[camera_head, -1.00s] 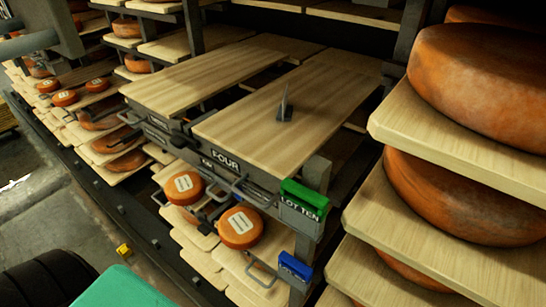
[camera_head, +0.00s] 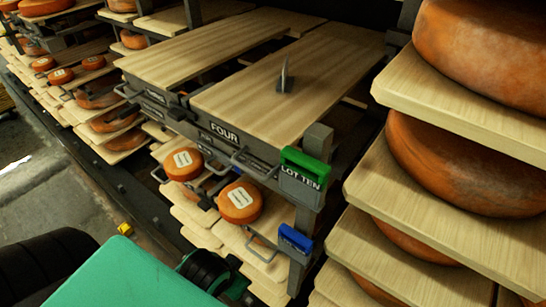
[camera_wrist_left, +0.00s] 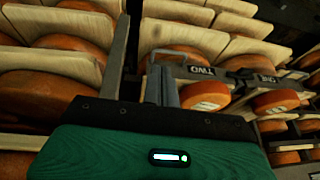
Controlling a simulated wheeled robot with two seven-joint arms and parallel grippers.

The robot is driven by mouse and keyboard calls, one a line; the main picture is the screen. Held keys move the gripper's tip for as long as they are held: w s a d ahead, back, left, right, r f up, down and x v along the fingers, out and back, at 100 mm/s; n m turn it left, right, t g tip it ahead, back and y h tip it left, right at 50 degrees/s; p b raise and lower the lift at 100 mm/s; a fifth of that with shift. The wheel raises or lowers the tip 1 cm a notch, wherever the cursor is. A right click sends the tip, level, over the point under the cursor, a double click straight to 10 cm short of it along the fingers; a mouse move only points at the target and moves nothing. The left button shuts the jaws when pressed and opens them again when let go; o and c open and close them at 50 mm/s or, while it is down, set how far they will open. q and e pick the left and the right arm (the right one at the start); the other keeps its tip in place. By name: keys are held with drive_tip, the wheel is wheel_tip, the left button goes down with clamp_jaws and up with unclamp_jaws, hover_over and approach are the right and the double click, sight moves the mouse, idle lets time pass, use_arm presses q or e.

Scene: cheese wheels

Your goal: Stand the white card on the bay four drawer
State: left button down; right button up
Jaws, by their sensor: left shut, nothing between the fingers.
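A thin upright card (camera_head: 284,74) stands in a small dark foot on the pale wooden top of the bay four drawer (camera_head: 300,100). It is seen nearly edge-on and looks grey, so its white face cannot be made out. The drawer's dark front carries the word FOUR and is pulled out beyond the rack. My left gripper (camera_wrist_left: 160,78) shows in the left wrist view, shut and empty, in front of drawers marked TWO and ONE. It is not in the head view. My right gripper is in neither view.
A green LOT TEN tag (camera_head: 304,172) and a blue tag (camera_head: 295,240) sit on the rack post. Large cheese wheels on boards (camera_head: 480,60) crowd the right. Another pulled-out drawer (camera_head: 200,55) lies left of drawer four. Labelled orange wheels (camera_head: 240,203) rest below.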

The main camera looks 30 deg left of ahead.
use_arm(q)
drive_tip(key=w+a+r+n+t+y, duration=0.1)
drive_tip(key=w+a+r+t+y, duration=0.3)
drive_tip(key=w+a+r+t, duration=0.45)
drive_tip(key=w+a+r+n+t+y, duration=0.1)
drive_tip(key=w+a+r+t+y, duration=0.35)
drive_tip(key=r, duration=0.75)
drive_tip(key=w+d+r+m+t+h, duration=0.15)
drive_tip(key=r+m+t+h, duration=0.25)
drive_tip(key=r+m+h, duration=0.4)
drive_tip(key=w+d+r+m+t+h, duration=0.1)
drive_tip(key=d+r+m+t+h, duration=0.15)
drive_tip(key=r+m+h, duration=0.45)
drive_tip(key=m+g+h+p, duration=0.2)
drive_tip(key=m+g+p, duration=0.2)
drive_tip(key=m+g, duration=0.45)
approach(285, 74)
drive_tip(key=shift+t, duration=0.3)
drive_tip(key=d, duration=0.3)
drive_tip(key=d+r, duration=0.1)
drive_tip(key=d, duration=0.2)
drive_tip(key=shift+s, duration=0.2)
drive_tip(key=shift+w+a+p, duration=0.25)
drive_tip(key=shift+w, duration=0.3)
drive_tip(key=shift+w+a+p, duration=0.25)
drive_tip(key=shift+w, duration=0.35)
drive_tip(key=shift+w+a+f, duration=0.15)
drive_tip(key=shift+w+a, duration=0.15)
drive_tip(key=shift+w, duration=0.35)
